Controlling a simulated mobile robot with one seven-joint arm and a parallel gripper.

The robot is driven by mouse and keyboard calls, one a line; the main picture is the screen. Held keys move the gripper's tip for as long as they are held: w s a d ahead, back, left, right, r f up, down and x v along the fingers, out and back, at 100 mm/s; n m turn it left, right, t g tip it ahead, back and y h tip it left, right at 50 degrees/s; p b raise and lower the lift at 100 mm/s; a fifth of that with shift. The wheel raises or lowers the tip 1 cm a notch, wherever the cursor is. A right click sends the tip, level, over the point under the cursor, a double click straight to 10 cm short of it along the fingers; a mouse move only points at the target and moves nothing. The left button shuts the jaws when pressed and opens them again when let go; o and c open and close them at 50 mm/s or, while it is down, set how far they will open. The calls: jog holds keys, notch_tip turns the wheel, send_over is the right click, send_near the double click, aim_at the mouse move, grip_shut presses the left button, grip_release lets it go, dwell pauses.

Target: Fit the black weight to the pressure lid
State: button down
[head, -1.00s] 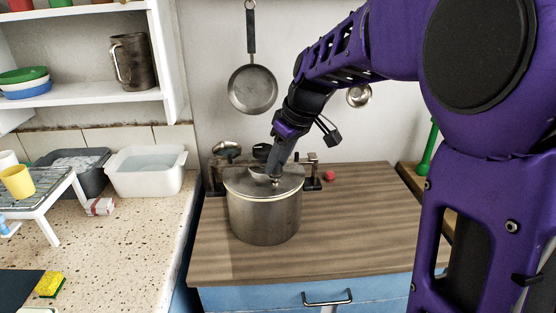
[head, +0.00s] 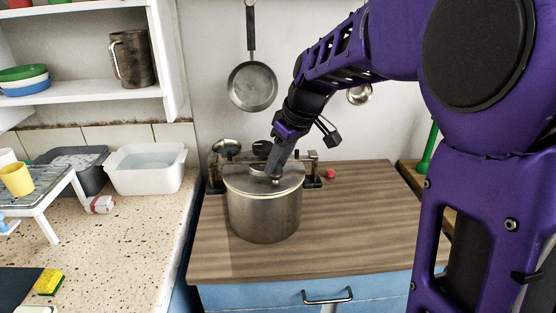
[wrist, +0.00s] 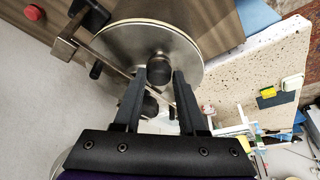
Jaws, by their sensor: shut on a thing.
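A steel pressure pot (head: 265,215) stands on the wooden counter with its round metal lid (head: 235,180) on top; the lid also fills the upper middle of the wrist view (wrist: 135,45). My gripper (head: 276,178) points down over the lid's middle. In the wrist view my gripper (wrist: 159,74) has its two fingers on either side of the black weight (wrist: 158,66), a dark rounded piece, and is shut on it. The weight is low over the lid's centre. Its underside is hidden, so I cannot tell if it touches the lid's fitting.
A rail rack with dark posts (head: 313,168) stands close behind the pot. A red knob (head: 330,174) is right of it. A frying pan (head: 252,86) hangs on the wall. A white basin (head: 145,170) is left. The wooden counter (head: 350,230) right of the pot is clear.

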jog(key=shift+f, duration=0.1)
dwell(0.3)
jog(key=shift+c, duration=1.9)
grip_release()
jog(key=shift+r+p, duration=2.7)
jog(key=shift+r, duration=0.85)
